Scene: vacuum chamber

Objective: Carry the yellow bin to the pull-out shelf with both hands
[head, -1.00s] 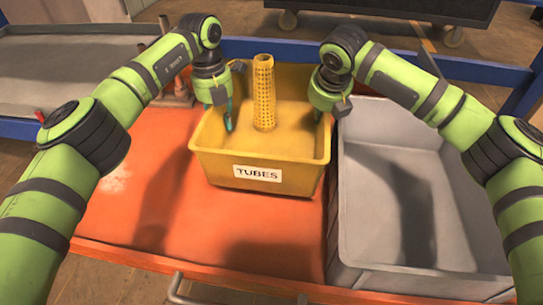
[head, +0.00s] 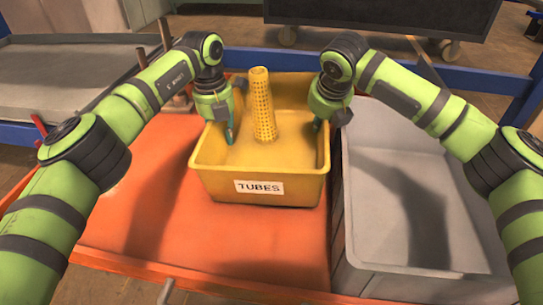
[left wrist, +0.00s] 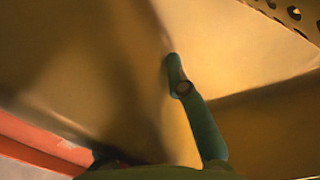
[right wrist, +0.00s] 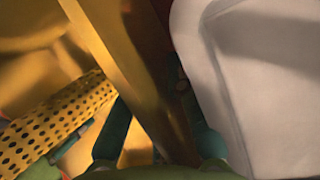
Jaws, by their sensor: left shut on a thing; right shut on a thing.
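The yellow bin (head: 215,183), with a white TUBES label on its front, is in the middle of the head view, over the orange surface. I cannot tell whether its base touches that surface. A perforated yellow tube (head: 262,105) stands in it, leaning slightly. My left gripper (head: 229,132) is shut on the bin's left wall; one finger shows inside the bin in the left wrist view (left wrist: 190,95). My right gripper (head: 318,123) is shut on the right wall, which runs between its fingers in the right wrist view (right wrist: 160,120). I cannot identify the pull-out shelf for certain.
A grey bin (head: 345,235) stands close on the right of the yellow bin. The orange surface (head: 150,215) is clear in front and to the left. A grey tray-like top (head: 60,75) is at the back left, and a blue rail (head: 440,70) runs behind.

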